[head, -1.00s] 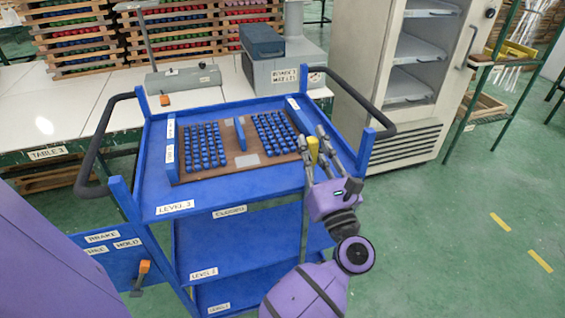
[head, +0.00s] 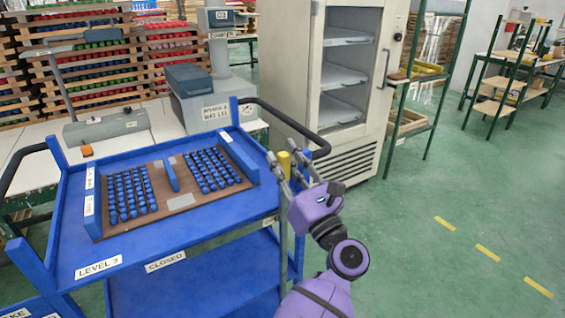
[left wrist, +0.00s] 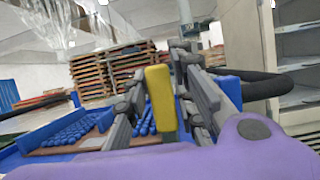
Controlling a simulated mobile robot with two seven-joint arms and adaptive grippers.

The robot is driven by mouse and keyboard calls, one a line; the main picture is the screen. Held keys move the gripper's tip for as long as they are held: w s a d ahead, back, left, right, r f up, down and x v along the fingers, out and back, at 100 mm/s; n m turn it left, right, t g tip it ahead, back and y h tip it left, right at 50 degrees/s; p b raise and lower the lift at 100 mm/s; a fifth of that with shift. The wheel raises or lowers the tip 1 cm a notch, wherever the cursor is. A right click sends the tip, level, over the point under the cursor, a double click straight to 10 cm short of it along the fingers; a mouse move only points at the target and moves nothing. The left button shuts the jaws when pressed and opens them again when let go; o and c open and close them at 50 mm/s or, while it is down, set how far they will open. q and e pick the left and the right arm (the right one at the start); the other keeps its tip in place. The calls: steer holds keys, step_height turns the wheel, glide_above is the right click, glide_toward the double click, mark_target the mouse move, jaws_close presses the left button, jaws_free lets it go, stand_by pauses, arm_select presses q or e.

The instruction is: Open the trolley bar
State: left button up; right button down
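The blue trolley (head: 130,255) stands at the left of the head view, with a "CLOSED" label (head: 165,261) on its front edge. A grey bar (head: 235,236) runs along the right part of that edge. A partly hidden label (head: 269,221) beginning "OP" is near the right corner. My left gripper (head: 290,165) has its fingers on both sides of an upright yellow handle (head: 284,163) and appears shut on it. The left wrist view shows the yellow handle (left wrist: 160,98) between the fingers. The handle's lower end is hidden. My right gripper is not in view.
A brown tray (head: 181,203) of blue pieces lies on the trolley top. A black push handle (head: 290,122) curves out beside my gripper. A pale cabinet (head: 350,90) stands behind. Green floor (head: 450,190) to the right is clear.

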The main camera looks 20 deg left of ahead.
arm_select(q)
steer(key=shift+o, duration=0.9)
steer(key=shift+s+d+f, duration=0.1)
steer(key=shift+f, duration=0.05)
steer(key=v, duration=1.1)
steer(key=shift+s+d, duration=0.25)
steer(key=shift+d, duration=0.05)
